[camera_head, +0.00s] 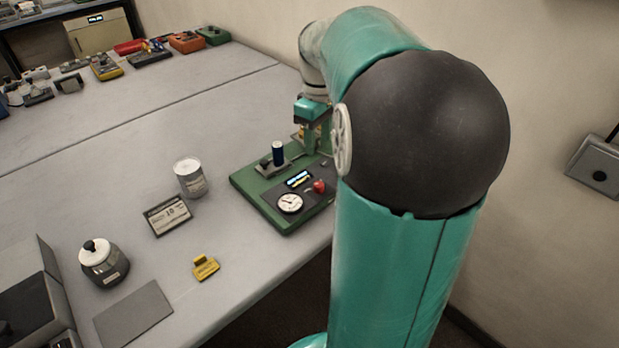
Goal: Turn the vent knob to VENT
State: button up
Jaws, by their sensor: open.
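A green-edged panel (247,188) lies on the table, partly hidden behind my arm. No VENT lettering is readable, so I cannot tell which part is the vent knob. My gripper (309,144) points down at the far side of the panel, behind and right of the blue cylinder. It is open. Its fingertips are small and partly hidden, and something yellowish shows beside them.
A white can (189,177), a sign (167,215), a lidded jar (103,262), a yellow block (205,267) and a grey mat (133,314) stand or lie left of the panel. Several devices line the back. The wall is close on the right. The middle tabletop is clear.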

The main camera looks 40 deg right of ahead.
aim_at(319, 184)
notch_tip(319, 184, down, 13)
jog(key=shift+s+d+f, duration=0.1)
jog(key=shift+s, duration=0.05)
dwell(0.4)
jog(key=c, duration=1)
